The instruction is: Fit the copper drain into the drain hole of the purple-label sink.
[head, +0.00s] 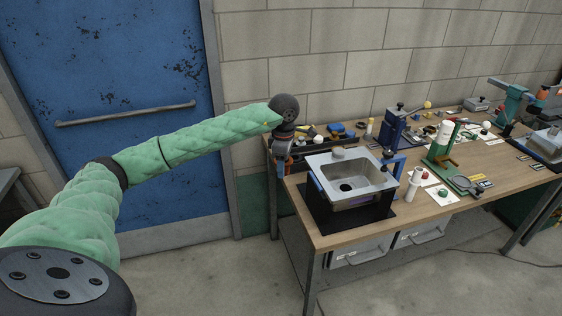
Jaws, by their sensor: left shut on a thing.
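The grey metal sink (372,189) sits on a dark stand near the front left of the workbench, and a purplish strip (353,204) shows on its front. Its dark drain hole (347,187) is in the basin floor and looks empty. My left gripper (283,167) points down at the left end of the bench, left of the sink and apart from it. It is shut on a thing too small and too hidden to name. I cannot make out the copper drain for certain. My right gripper is out of view.
A blue press (392,128) stands behind the sink, with a green stand (440,146) and red-and-white bottles (414,184) to its right. A second sink (550,140) is at the far right. A dark tray with small tools lies behind the first sink. The floor in front is clear.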

